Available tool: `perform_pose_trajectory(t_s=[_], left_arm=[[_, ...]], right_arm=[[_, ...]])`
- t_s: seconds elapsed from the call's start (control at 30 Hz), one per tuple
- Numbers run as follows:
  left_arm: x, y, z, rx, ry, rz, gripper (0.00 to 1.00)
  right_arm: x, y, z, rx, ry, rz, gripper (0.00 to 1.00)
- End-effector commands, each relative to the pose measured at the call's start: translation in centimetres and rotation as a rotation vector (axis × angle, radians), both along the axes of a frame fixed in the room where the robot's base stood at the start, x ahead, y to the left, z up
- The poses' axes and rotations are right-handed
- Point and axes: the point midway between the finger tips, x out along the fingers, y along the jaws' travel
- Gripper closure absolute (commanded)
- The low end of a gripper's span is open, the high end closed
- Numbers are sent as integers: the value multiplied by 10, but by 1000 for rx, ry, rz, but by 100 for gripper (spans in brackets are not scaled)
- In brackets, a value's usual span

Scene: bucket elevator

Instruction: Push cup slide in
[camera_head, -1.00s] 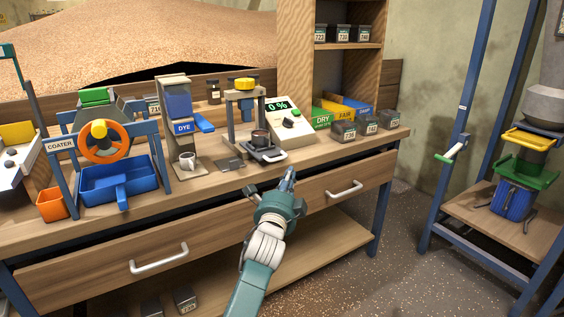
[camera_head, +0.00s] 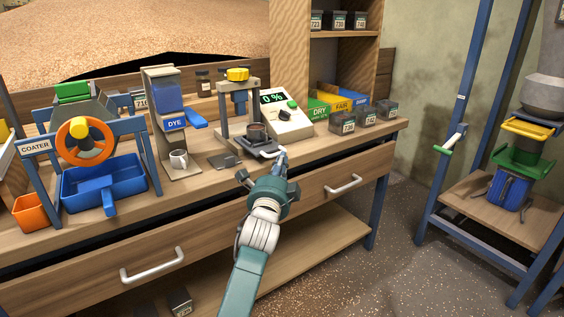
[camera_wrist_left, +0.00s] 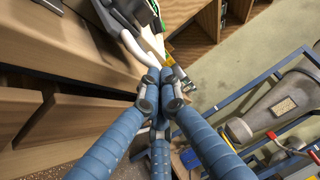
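The cup slide (camera_head: 253,147) is a dark plate with a pale handle (camera_head: 270,151) at its front, low in the press stand on the bench. A dark cup (camera_head: 257,133) sits on the slide, under the press head. The slide sticks out towards the front of the bench. My left gripper (camera_head: 281,160) is in front of the slide, its fingertips close to the handle. In the left wrist view its blue fingers converge with the tips together (camera_wrist_left: 163,82), holding nothing that I can see. The pale handle (camera_wrist_left: 142,48) lies just beyond the tips; contact is unclear. My right gripper is out of view.
The meter (camera_head: 282,118) reading 0 % is to the right. Drawers with handles (camera_head: 344,185) are under the bench edge. A blue-framed rack (camera_head: 458,95) stands at right.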

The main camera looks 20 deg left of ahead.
Motion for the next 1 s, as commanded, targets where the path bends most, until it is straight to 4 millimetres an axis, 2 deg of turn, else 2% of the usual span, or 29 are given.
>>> perform_pose_trajectory(t_s=[0.03,0.2,0.3,0.43,0.6,1.0], left_arm=[[5,7,2,6,1,2,100],[32,44,4,9,1,5,100],[48,62,2,7,0,3,100],[60,78,1,4,-1,2,100],[66,86,0,1,1,2,100],[65,87,1,1,0,4,100]], right_arm=[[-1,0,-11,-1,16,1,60],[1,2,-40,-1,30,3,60],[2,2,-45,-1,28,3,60],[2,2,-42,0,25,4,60],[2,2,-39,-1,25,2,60],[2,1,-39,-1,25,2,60]])
